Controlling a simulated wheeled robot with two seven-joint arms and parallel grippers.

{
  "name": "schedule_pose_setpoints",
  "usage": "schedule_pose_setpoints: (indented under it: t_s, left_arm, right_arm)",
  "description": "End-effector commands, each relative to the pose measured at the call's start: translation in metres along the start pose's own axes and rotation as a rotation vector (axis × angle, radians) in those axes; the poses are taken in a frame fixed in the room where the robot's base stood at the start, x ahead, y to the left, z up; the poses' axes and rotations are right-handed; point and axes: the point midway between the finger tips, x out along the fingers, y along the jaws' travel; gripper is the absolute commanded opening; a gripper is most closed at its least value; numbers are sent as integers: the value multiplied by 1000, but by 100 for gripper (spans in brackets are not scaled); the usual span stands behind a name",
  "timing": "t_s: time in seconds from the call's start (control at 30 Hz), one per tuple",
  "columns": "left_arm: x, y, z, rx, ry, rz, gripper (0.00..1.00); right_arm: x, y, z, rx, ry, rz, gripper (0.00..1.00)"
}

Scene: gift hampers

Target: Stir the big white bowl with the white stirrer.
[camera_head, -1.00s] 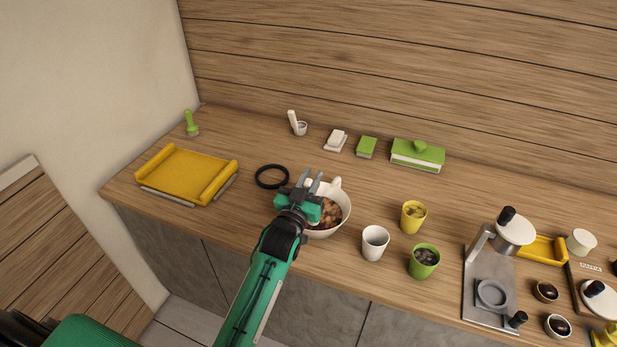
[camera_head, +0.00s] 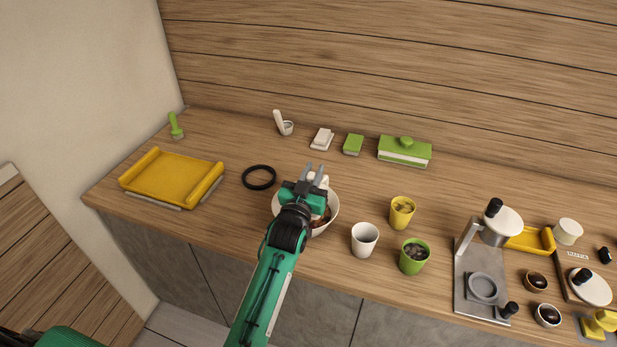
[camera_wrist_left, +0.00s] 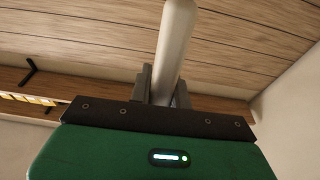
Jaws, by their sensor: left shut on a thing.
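The big white bowl (camera_head: 334,214) stands near the counter's front edge and holds brown contents, mostly covered by my gripper. My left gripper (camera_head: 315,172) is over the bowl, its fingers pointing to the back. In the left wrist view the gripper (camera_wrist_left: 162,88) is shut on the pale handle of the white stirrer (camera_wrist_left: 175,38). In the head view only a small white part of the stirrer (camera_head: 321,181) shows by the fingers. The stirrer's lower end is hidden. My right gripper is not in view.
A white cup (camera_head: 364,240), a yellow cup (camera_head: 401,212) and a green cup (camera_head: 413,257) stand right of the bowl. A metal press stand (camera_head: 482,275) is further right.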

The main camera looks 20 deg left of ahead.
Motion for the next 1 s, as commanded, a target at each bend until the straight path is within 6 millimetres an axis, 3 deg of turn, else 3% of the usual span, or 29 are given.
schedule_pose_setpoints:
  t_s: [0.23,0.5,0.77,1.0]
  left_arm:
    - [1,-1,0,1,0,0,0]
    - [20,-9,4,1,1,0,0]
    - [20,-10,4,1,0,0,0]
    - [27,-26,5,3,0,0,0]
  right_arm:
    - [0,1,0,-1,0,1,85]
    - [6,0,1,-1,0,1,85]
    - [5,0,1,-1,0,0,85]
    - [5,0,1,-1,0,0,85]
